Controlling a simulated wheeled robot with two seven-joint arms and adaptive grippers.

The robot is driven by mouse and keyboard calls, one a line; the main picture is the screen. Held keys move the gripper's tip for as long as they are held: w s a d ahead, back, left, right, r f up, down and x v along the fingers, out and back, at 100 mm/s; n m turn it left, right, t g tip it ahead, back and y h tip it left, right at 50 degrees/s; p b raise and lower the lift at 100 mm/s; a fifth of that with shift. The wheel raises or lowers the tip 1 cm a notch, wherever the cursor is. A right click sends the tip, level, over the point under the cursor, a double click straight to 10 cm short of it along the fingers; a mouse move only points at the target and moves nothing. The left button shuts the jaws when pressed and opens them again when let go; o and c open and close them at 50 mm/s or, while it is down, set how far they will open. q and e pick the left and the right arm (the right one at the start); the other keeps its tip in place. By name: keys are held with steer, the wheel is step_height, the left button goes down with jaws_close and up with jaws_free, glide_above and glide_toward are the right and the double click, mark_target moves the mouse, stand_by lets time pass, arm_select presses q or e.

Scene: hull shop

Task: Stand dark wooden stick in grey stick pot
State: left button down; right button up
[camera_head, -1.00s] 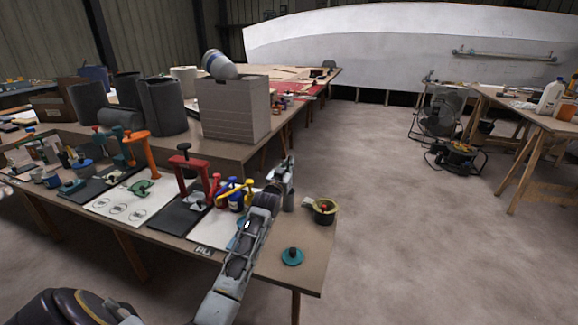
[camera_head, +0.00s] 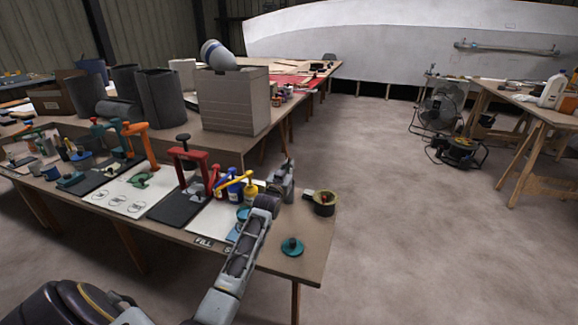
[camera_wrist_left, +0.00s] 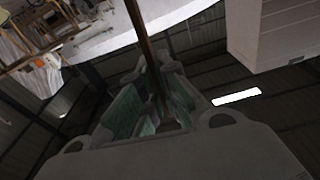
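The dark wooden stick (camera_wrist_left: 142,35) shows in the left wrist view as a thin brown rod running up from between my left fingers. My left gripper (camera_wrist_left: 155,75) is shut on it there. In the head view my left gripper (camera_head: 287,168) is over the right part of the near table, beyond the white sheet. I cannot pick out the stick in the head view. A small grey shape (camera_head: 289,193) beside the gripper may be the grey stick pot, but the gripper partly hides it. I cannot tell whether the stick is in it. My right gripper is not in view.
A dark pot with a yellowish rim (camera_head: 325,207) and a teal disc with a knob (camera_head: 292,249) stand near the table's right end. Clamps and bottles (camera_head: 235,188) crowd left of my arm. A large grey box (camera_head: 232,105) stands behind.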

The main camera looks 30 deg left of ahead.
arm_select(q)
steer(key=shift+f+b, duration=0.35)
steer(key=shift+f, duration=1.15)
steer(key=shift+f+b, duration=0.35)
steer(key=shift+f, duration=0.15)
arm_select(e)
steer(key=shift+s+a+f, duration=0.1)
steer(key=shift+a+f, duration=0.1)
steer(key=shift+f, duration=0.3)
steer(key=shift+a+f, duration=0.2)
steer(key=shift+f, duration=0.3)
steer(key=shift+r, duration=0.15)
arm_select(q)
steer(key=c, duration=1.6)
jaws_free()
steer(key=shift+o, duration=0.2)
steer(key=o, duration=0.8)
steer(key=shift+r, duration=0.2)
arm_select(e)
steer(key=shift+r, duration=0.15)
